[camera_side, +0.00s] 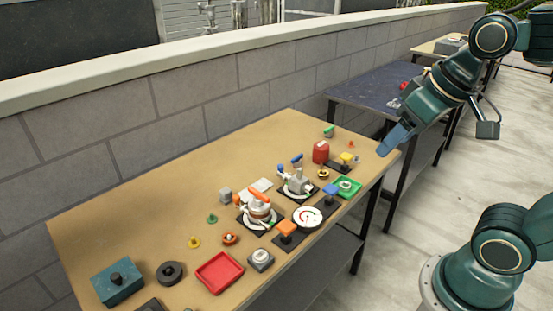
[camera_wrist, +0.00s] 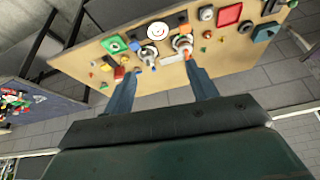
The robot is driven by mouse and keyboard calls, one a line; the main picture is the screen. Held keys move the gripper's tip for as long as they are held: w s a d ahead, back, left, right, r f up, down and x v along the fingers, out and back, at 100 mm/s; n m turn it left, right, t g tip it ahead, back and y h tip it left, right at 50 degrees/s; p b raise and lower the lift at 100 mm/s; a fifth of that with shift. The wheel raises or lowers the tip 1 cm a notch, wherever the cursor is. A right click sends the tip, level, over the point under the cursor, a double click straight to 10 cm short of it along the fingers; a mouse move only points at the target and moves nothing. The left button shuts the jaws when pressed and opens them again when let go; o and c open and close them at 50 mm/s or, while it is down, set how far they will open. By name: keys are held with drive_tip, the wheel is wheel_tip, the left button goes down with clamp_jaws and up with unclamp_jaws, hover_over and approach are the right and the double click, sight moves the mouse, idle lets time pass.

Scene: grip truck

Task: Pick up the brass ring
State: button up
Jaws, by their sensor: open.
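A small brass-coloured, ring-like piece (camera_side: 323,174) lies on the tan workbench, just below the red canister in the side view. It is too small to be sure that it is the brass ring. My gripper (camera_side: 384,151) is at the bench's right edge in the side view, up and to the right of that piece and apart from it. In the wrist view my gripper (camera_wrist: 162,69) shows two blue-grey fingers spread wide with nothing held between them. I cannot pick out the ring for certain in the wrist view.
The tan bench (camera_side: 130,215) holds a red canister (camera_side: 321,152), a green tray (camera_side: 347,187), a red tray (camera_side: 219,272), a white dial (camera_side: 307,216) and valve fittings (camera_side: 259,206). Its back left is clear. A brick wall (camera_side: 200,100) runs behind. A dark-topped bench (camera_side: 375,87) stands beyond.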

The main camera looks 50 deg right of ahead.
drive_tip(key=w+d+m+g, duration=0.2)
drive_tip(key=w+d+m, duration=0.2)
drive_tip(key=w, duration=0.6)
drive_tip(key=m+g, duration=0.3)
drive_tip(key=m, duration=0.5)
hover_over(323, 171)
wheel_tip(323, 171, down, 18)
drive_tip(key=shift+a+f, duration=0.15)
drive_tip(key=shift+f, duration=2.05)
drive_tip(key=shift+a+f, duration=0.15)
drive_tip(key=shift+f, duration=2)
drive_tip(key=shift+f, duration=0.15)
drive_tip(key=shift+d+f, duration=0.2)
drive_tip(key=shift+f, duration=2.25)
